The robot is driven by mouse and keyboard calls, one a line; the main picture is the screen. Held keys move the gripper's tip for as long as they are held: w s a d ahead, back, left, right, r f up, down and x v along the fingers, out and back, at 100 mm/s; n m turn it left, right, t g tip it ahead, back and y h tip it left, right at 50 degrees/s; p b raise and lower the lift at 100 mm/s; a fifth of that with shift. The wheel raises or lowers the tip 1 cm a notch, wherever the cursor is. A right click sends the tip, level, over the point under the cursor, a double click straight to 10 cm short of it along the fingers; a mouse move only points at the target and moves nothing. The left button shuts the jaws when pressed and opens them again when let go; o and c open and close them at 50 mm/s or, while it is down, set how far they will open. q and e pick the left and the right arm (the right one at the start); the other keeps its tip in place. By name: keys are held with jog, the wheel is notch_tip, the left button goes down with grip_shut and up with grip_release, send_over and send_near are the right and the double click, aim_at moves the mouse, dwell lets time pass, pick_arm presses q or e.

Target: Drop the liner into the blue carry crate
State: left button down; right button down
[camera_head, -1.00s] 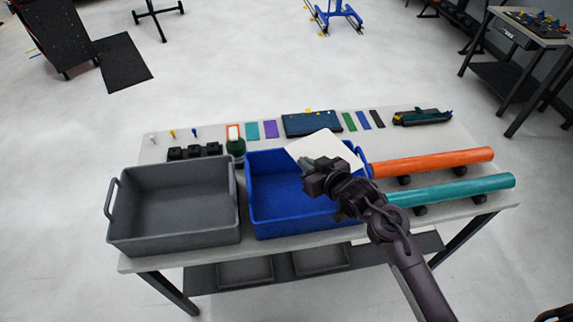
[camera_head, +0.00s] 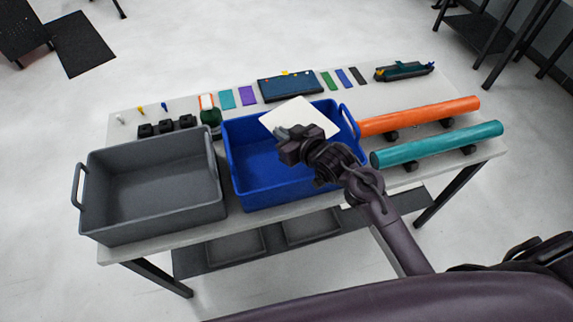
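The liner (camera_head: 303,116) is a white flat sheet. It is held over the right half of the blue carry crate (camera_head: 250,190), near the crate's back wall. My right gripper (camera_head: 284,136) is at the near edge of the liner and looks shut on it, though the fingertips are partly hidden by the dark gripper body. The crate's floor shows bare on its left side; its right side is hidden by my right arm. My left gripper is not in view.
A grey crate (camera_head: 150,190) stands left of the blue one. An orange roll (camera_head: 425,115) and a teal roll (camera_head: 440,145) lie on holders to the right. Several small tools, colour swatches and a dark blue case (camera_head: 290,86) line the table's back.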

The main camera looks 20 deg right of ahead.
jog(key=c, duration=1.6)
grip_release()
jog(key=shift+o, duration=0.2)
jog(key=shift+s+d+r, duration=0.1)
jog(key=shift+s+d, duration=0.15)
jog(key=shift+s, duration=0.2)
jog(key=b+v, duration=0.1)
jog(key=v, duration=0.6)
jog(key=shift+w, duration=0.1)
